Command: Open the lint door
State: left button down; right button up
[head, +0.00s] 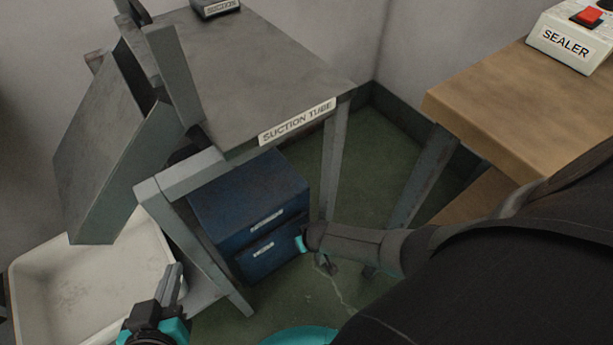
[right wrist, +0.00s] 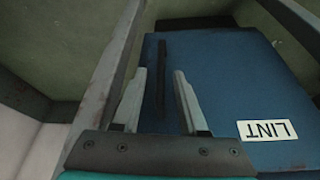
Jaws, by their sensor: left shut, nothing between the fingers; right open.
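In the right wrist view, a blue panel, the lint door (right wrist: 225,75), carries a white label reading LINT that appears upside down. A dark straight bar handle (right wrist: 161,75) runs along this panel. My right gripper (right wrist: 160,73) is open, and the bar appears in the gap between its fingers; I cannot tell whether they touch it. In the head view, the blue cabinet (head: 247,195) stands under the grey table, with two small labels too small to read. My right arm reaches to its front right; the fingers are not clear there. My left gripper (head: 175,272) is shut and empty at lower left.
The grey table (head: 265,60) labelled SUCTION TUBE has legs close around the cabinet. A white bin (head: 95,290) sits at lower left, below a tilted grey panel (head: 110,150). A wooden table (head: 510,110) with a sealer (head: 572,40) stands at right. Green floor shows between the tables.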

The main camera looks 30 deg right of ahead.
jog(key=shift+c, duration=0.2)
grip_shut()
dwell(1.1)
